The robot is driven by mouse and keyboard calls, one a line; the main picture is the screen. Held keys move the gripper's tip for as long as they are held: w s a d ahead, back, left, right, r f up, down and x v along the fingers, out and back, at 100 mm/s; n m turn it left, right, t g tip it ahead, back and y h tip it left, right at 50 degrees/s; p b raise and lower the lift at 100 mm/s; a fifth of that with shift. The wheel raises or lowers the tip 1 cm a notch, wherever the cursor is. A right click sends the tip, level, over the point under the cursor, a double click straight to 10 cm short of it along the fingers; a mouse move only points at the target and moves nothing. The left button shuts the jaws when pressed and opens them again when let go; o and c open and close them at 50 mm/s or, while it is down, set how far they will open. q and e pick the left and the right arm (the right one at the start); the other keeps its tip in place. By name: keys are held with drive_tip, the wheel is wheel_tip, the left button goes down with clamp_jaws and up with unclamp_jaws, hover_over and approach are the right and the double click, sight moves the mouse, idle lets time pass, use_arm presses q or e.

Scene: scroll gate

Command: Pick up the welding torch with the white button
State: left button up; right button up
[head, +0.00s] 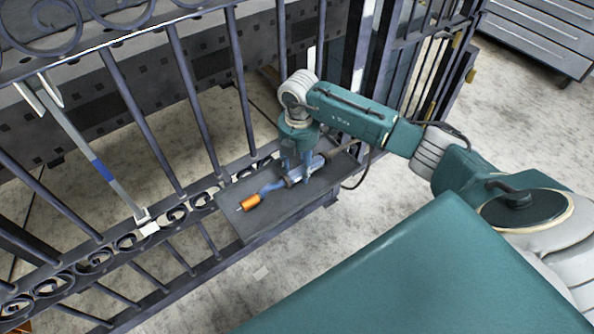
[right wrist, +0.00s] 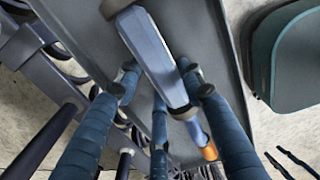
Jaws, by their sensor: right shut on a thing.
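The welding torch (head: 272,187) has a blue-grey body and an orange tip. It lies along a dark grey shelf (head: 240,224) fixed to the gate, with the tip pointing left in the head view. My right gripper (head: 301,176) points down over the shelf, its fingers shut around the torch body. In the right wrist view the torch (right wrist: 152,57) runs between the fingers of the gripper (right wrist: 160,78). No white button can be made out. I cannot tell whether the torch still touches the shelf. My left gripper is not in view.
A dark metal gate (head: 140,110) with upright bars and scrollwork stands behind the shelf. A grey bar with a blue band (head: 102,170) leans against it at left. A cable (head: 360,178) hangs near the shelf's right end. A grey drawer cabinet (head: 540,38) stands at far right.

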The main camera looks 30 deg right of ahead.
sight(298, 167)
drive_tip(key=shift+w+r, duration=0.1)
drive_tip(key=shift+r, duration=0.5)
use_arm(q)
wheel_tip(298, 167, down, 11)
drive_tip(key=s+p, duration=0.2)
drive_tip(key=p, duration=0.1)
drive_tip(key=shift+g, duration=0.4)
use_arm(e)
wheel_tip(298, 167, up, 19)
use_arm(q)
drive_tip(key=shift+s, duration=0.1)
